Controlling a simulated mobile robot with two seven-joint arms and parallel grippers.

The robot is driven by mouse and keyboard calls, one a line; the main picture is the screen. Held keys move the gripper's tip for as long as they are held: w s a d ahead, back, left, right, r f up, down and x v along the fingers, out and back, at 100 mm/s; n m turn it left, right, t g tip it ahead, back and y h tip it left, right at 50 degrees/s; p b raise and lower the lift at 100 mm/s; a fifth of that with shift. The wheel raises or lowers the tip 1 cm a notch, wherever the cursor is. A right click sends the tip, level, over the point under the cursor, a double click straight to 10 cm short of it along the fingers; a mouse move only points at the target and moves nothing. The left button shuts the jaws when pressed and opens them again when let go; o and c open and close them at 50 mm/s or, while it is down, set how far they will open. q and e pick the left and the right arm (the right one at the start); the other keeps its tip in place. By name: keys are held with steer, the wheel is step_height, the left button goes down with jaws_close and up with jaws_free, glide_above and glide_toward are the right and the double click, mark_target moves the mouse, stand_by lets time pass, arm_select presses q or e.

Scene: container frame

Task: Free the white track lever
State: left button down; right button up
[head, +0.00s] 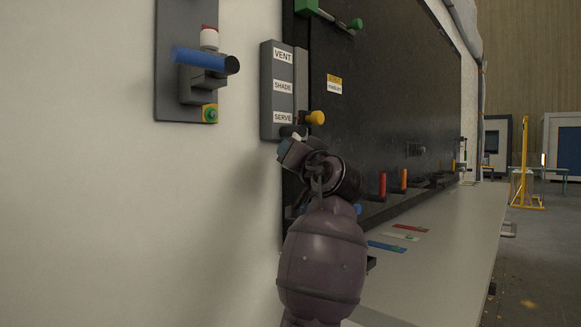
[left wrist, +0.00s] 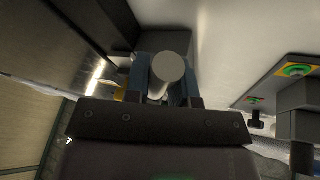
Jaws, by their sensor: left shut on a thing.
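A grey track plate (head: 270,92) with the labels VENT, SHADE and SERVE from top to bottom is fixed at the panel's left edge. My left gripper (head: 288,146) is just below the SERVE label. In the left wrist view, the fingers of my left gripper (left wrist: 168,88) are closed on either side of a pale round lever end (left wrist: 172,70), the white track lever. The gripper hides the lever in the head view, so its exact slot position cannot be told there. My right gripper is not in view.
A yellow knob (head: 316,118) sits just right of the track. A wall plate (head: 168,60) with a blue-black handle (head: 205,60) is to the left. A pale ledge (head: 440,250) runs below.

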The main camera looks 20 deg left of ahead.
arm_select(q)
steer(key=shift+w+f+n+y+b, duration=0.3)
steer(key=shift+w+f+n+b, duration=0.2)
steer(key=shift+f, duration=0.25)
steer(key=n+y+b, duration=0.1)
steer(key=n, duration=0.1)
steer(key=w+n+g+b, duration=0.1)
steer(key=n+b, duration=0.1)
steer(key=n+y+b, duration=0.1)
steer(key=b, duration=0.1)
steer(key=shift+w+d+r+n+g+y, duration=0.15)
steer(key=shift+d+r+n+g+y, duration=0.15)
steer(key=shift+d+n+g, duration=0.1)
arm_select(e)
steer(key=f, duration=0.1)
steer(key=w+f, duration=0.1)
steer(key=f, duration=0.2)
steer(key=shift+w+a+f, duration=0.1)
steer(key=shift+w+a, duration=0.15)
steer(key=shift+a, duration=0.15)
arm_select(q)
steer(key=shift+r, duration=0.15)
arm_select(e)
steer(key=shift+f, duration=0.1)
arm_select(q)
steer(key=shift+r, duration=0.1)
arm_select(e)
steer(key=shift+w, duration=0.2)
